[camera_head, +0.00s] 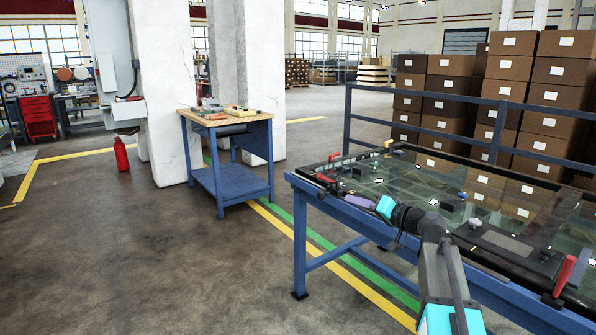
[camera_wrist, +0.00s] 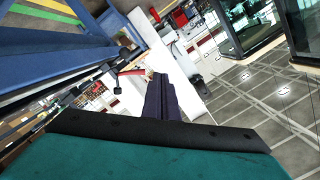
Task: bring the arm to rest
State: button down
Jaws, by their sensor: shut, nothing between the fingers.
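My arm reaches in from the lower right of the head view, over the near edge of the glass-topped blue trolley (camera_head: 345,211). My gripper (camera_head: 352,200) is at its end, beyond a teal wrist part, and points left. It is shut and holds nothing. In the wrist view my gripper (camera_wrist: 158,80) shows as dark purple fingers close together above a black and teal body. I cannot tell how much space is between my gripper and the trolley's edge.
Red-handled clamps (camera_head: 564,275) sit along the trolley's frame. A blue railing (camera_head: 420,131) and stacked cardboard boxes (camera_head: 514,68) stand behind it. A blue workbench (camera_head: 228,182) with parts on top stands left, beside white pillars (camera_head: 164,90).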

jog(key=s+a+f+g+p, duration=0.15)
jog(key=a+f+p, duration=0.3)
jog(key=f, duration=0.65)
jog(key=s+a+f+g+h+p, duration=0.1)
jog(key=s+a+f+g+p, duration=0.15)
jog(key=s+f, duration=0.5)
jog(key=s+a+f+g+h+p, duration=0.1)
jog(key=s+a+f+g+p, duration=0.3)
jog(key=f, duration=0.7)
jog(key=s+a+f+g+h+p, duration=0.1)
jog(key=s+f, duration=0.6)
jog(key=f, duration=0.2)
jog(key=s+d+f+g+h+p, duration=0.15)
jog(key=s+f, duration=0.25)
jog(key=s, duration=0.4)
jog(key=s+f+n+g+h+p, duration=0.1)
jog(key=s+f+g, duration=0.25)
jog(key=s, duration=0.45)
jog(key=s+d+f+g+h+p, duration=0.15)
jog(key=s+f, duration=0.25)
jog(key=s, duration=0.4)
jog(key=s+d+f+g+h, duration=0.1)
jog(key=s+d+h, duration=0.3)
jog(key=s+d, duration=0.4)
jog(key=s+g, duration=0.1)
jog(key=s, duration=0.2)
jog(key=shift+d+g+p, duration=0.3)
jog(key=shift+g+p, duration=0.05)
jog(key=shift+p, duration=0.05)
